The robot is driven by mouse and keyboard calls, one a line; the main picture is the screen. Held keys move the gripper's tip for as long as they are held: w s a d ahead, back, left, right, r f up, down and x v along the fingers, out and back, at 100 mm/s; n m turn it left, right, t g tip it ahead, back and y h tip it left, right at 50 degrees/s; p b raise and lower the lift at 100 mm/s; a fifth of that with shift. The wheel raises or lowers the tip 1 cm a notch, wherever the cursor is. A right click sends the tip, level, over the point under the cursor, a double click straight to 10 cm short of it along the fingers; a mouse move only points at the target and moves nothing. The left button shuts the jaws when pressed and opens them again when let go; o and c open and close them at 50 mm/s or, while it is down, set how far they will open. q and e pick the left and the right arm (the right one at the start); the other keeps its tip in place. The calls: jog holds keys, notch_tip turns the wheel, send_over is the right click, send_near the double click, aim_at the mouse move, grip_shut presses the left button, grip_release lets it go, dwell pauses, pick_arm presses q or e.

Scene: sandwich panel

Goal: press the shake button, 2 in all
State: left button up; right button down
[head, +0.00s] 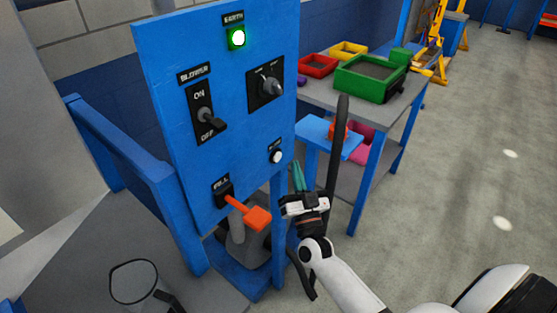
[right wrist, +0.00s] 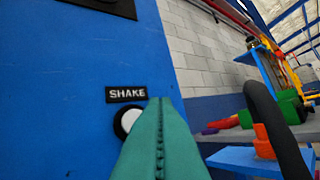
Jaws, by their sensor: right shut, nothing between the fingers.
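The shake button (head: 276,157) is a small round white button in a dark mount, low on the right side of the blue panel (head: 225,140). In the right wrist view the button (right wrist: 127,121) sits under a black SHAKE label (right wrist: 126,94). The right gripper (head: 297,178) has teal fingers, shut and empty, pointing up just below and right of the button in the head view. In the right wrist view the fingers (right wrist: 160,125) cover the button's right edge; I cannot tell whether they touch it. My left gripper is not in view.
The panel also holds a lit green lamp (head: 236,38), a blower switch (head: 206,115), a dark knob (head: 270,86) and an orange-ended fill lever (head: 257,217). A table with red, yellow and green trays (head: 370,80) stands behind right. Open floor lies right.

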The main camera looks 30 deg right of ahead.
aim_at(280, 154)
jog(key=shift+w+a, duration=0.25)
jog(key=shift+w, duration=0.35)
jog(key=shift+w+a, duration=0.25)
jog(key=shift+w, duration=0.35)
dwell(1.2)
jog(key=shift+w+a, duration=0.15)
jog(key=shift+w, duration=0.2)
jog(key=shift+w+a, duration=0.15)
jog(key=shift+w, duration=0.25)
dwell(0.6)
jog(key=shift+s, duration=0.2)
jog(key=shift+s+d, duration=0.3)
jog(key=shift+s, duration=0.25)
